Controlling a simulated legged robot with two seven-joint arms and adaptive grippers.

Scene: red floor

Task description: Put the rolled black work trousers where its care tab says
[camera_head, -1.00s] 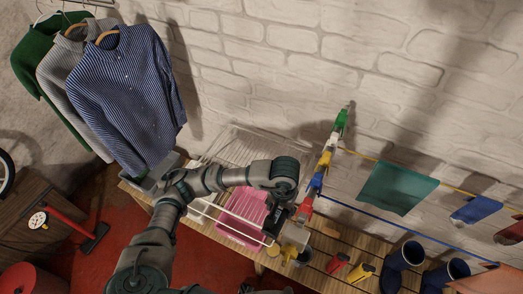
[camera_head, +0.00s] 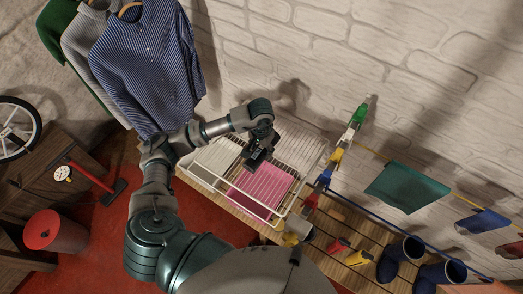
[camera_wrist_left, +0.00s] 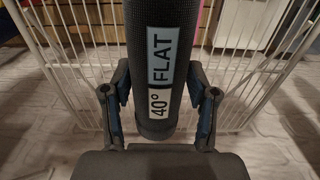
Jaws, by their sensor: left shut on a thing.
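My left gripper (camera_head: 262,150) is over the middle of a white wire drying rack (camera_head: 215,184). It is shut on the rolled black trousers (camera_head: 254,160). In the wrist view the black roll (camera_wrist_left: 187,60) stands lengthwise between the two fingers of the gripper (camera_wrist_left: 163,98). Its pale care tab (camera_wrist_left: 158,75) faces the camera and reads "40° FLAT". Rack bars (camera_wrist_left: 75,60) show on both sides of the roll. I cannot tell whether the roll touches the rack. My right gripper is not in view.
A pink cloth (camera_head: 262,188) and a pale cloth (camera_head: 215,158) lie at the rack. Shirts (camera_head: 150,65) hang at the upper left. A line with coloured clips (camera_head: 340,150) and a green cloth (camera_head: 405,188) runs to the right. Blue boots (camera_head: 400,258) stand on the slatted bench.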

